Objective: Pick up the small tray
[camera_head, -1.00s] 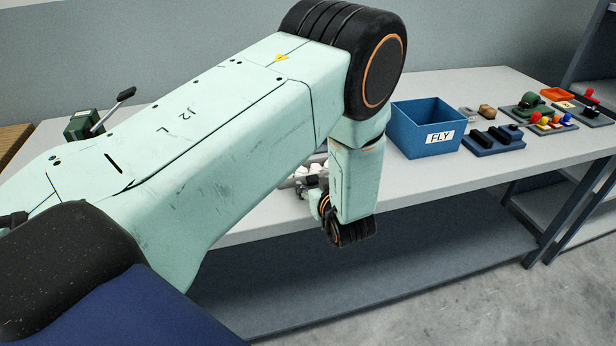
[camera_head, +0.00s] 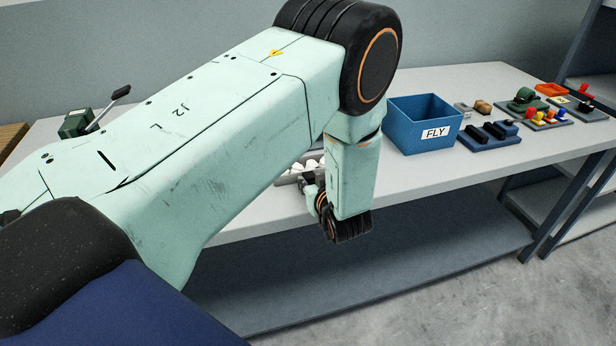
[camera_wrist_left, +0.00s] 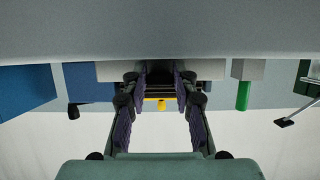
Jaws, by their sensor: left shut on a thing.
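The small tray (camera_head: 287,181) is grey and low-sided, with white pieces (camera_head: 311,165) in it. It shows beside my left forearm in the head view, near the table's front edge. My left gripper (camera_head: 309,179) is shut on the tray's near side; the forearm hides part of both. In the left wrist view, which is upside down, the fingers (camera_wrist_left: 160,76) reach toward a pale grey strip (camera_wrist_left: 213,69) that looks like the tray. Whether the tray is clear of the tabletop I cannot tell. My right gripper is not in view.
The long grey table (camera_head: 470,176) carries a blue bin labelled FLY (camera_head: 408,131) to the right of the tray. Beyond it are a dark blue block rack (camera_head: 488,138) and several small items. A green lever box (camera_head: 76,124) stands at the left.

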